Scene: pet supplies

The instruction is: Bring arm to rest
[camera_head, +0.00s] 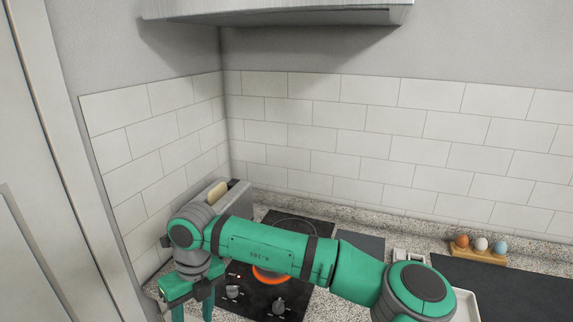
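My green and grey arm reaches from the lower right across the stove to the left, with its elbow high and its wrist bent down. My gripper (192,312) points down at the lower left, over the counter beside the stove. Its two green fingers stand apart with a gap between them. The fingertips are cut off by the bottom edge, and I see nothing held in the visible gap.
A black stove (262,298) with a glowing orange burner lies under my arm. A toaster (232,200) with bread stands behind my wrist, near the tiled corner. An egg holder (478,254) sits at the right by a dark board (510,290). A range hood (285,14) hangs above.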

